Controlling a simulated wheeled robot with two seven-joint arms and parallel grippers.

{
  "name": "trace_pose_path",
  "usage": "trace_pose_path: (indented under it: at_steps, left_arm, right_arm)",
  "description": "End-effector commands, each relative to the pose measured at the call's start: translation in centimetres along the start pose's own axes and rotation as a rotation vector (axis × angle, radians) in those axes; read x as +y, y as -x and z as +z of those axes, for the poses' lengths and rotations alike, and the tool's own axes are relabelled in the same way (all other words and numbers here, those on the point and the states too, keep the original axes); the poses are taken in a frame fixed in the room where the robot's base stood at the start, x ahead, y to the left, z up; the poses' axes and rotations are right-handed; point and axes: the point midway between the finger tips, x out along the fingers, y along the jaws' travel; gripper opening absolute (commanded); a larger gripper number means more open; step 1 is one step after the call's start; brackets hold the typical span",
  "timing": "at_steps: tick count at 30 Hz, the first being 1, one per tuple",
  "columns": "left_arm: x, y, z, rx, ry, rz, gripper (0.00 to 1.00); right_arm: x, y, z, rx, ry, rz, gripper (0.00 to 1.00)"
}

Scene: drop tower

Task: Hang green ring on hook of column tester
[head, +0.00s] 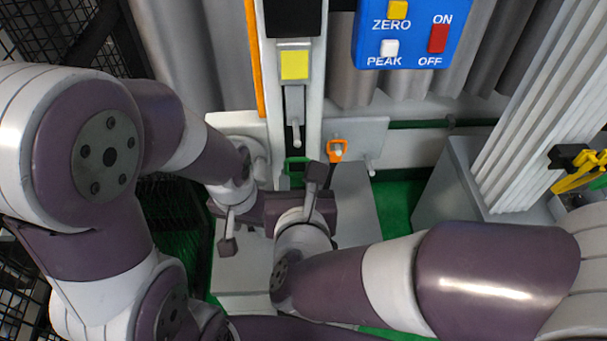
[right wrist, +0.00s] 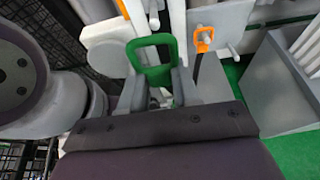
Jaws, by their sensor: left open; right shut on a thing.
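The green ring (head: 295,160) is a rounded loop with a lower grip part. My right gripper (head: 302,181) is shut on its lower part, partly hidden by a finger. In the right wrist view the green ring (right wrist: 151,41) stands up above the fingers. The column tester (head: 313,80) has a yellow square and a grey metal hook (head: 296,133) below it. The hook's lower end is just above the ring in the head view; the ring appears apart from it. My left gripper (head: 228,232) is open and empty, left of the right gripper.
An orange ring (head: 337,151) hangs on a peg of a grey plate right of the column; another peg (head: 371,166) is bare. A blue control box (head: 410,45) is at upper right. A grey block and ribbed column (head: 530,120) stand at right. Black mesh is at left.

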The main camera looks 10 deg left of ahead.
Motion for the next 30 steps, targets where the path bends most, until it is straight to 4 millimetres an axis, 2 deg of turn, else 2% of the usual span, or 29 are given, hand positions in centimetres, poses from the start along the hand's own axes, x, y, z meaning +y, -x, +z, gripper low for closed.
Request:
trace_pose_path:
  at_steps: [29,30]
  left_arm:
    - [0.0,0.8,-0.1,0.0,0.0,0.0,0.43]
    - [0.0,0.3,-0.1,0.001,0.0,0.0,0.43]
  right_arm:
    - [0.0,-6.4,2.0,0.001,-0.001,-0.003,0.23]
    - [0.0,-6.8,1.6,0.0,-0.002,-0.002,0.23]
